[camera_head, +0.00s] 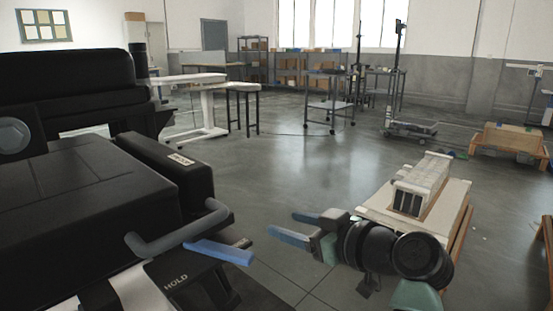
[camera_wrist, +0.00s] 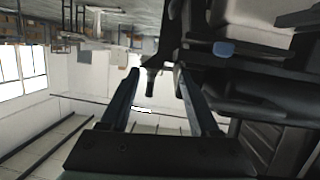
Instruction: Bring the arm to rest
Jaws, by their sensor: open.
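My gripper (camera_head: 282,225) hangs in the lower middle of the head view, its two blue-tipped fingers pointing left and spread apart. Nothing shows between them. My arm comes in from the lower right. In the wrist view the two long dark fingers of the gripper (camera_wrist: 160,75) stand apart, with the room visible between them. In the head view the fingertips are to the right of a black panel (camera_head: 190,283) marked HOLD, with a gap of floor showing between. A blue-ended lever (camera_head: 220,252) is beside that panel.
Large black padded equipment (camera_head: 95,200) fills the left. A pale box (camera_head: 422,183) sits on a low wooden-sided stand (camera_head: 455,205) behind my arm at right. The middle floor (camera_head: 290,165) is clear.

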